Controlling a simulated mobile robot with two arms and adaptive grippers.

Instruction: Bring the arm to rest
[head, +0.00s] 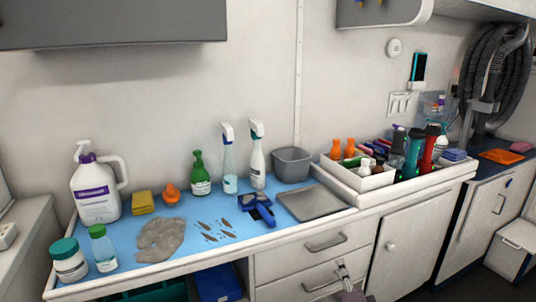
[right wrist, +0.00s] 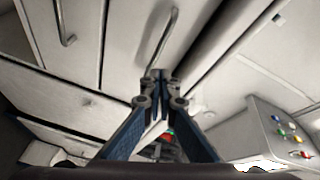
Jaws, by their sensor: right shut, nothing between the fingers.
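My right gripper (head: 342,267) shows at the bottom of the head view, in front of the drawers and below the counter edge. In the right wrist view my right gripper (right wrist: 158,76) has its fingertips together with nothing between them. A drawer handle (right wrist: 166,35) lies just beyond the tips there; I cannot tell how large the gap is. My left gripper is in neither view.
The blue mat (head: 265,235) holds a large white jug (head: 95,190), spray bottles, a grey bin (head: 292,165) and a flat grey tray (head: 310,203). A white tray (head: 345,178) of bottles stands right. Drawers and a cabinet door (head: 400,250) are below.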

